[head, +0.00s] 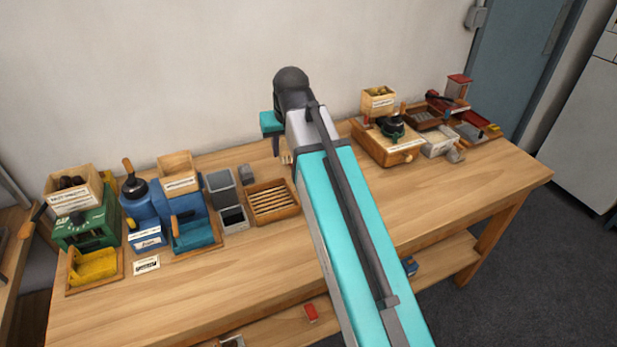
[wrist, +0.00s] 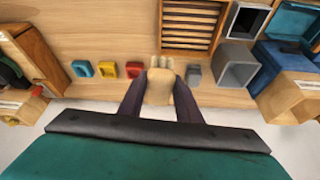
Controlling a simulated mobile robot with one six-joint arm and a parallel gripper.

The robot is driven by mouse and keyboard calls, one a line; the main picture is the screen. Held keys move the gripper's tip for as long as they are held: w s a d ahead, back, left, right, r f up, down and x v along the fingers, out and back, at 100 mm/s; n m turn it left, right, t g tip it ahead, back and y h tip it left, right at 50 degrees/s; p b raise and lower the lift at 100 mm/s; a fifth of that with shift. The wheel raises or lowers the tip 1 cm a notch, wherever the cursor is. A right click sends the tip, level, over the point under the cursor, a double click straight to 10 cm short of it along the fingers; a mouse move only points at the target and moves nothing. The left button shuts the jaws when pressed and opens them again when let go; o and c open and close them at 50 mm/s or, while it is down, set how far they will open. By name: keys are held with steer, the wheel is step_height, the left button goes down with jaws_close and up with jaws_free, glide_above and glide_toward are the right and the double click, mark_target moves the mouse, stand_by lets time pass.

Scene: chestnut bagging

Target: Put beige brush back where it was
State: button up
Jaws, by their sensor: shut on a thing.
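The beige brush (wrist: 160,88) is between the two fingers of my gripper (wrist: 160,92) in the wrist view, and the gripper is shut on it. Its pale, toothed-looking end points to the top of that picture. In the head view a bit of the brush (head: 287,157) shows below my gripper (head: 283,140), over the back part of the workbench (head: 290,262). I cannot tell whether the brush touches the bench. Most of the brush is hidden by the gripper.
In the wrist view small blue (wrist: 82,68), yellow (wrist: 107,69) and red (wrist: 133,68) pieces stand left of the brush. A small grey piece (wrist: 193,75) and an open grey box (wrist: 236,66) are to its right. A slatted wooden tray (head: 272,201) is close by.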

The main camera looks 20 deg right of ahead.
steer(key=s+f, duration=0.5)
steer(key=f, duration=0.1)
steer(key=shift+a, duration=0.3)
steer(key=shift+f, duration=0.1)
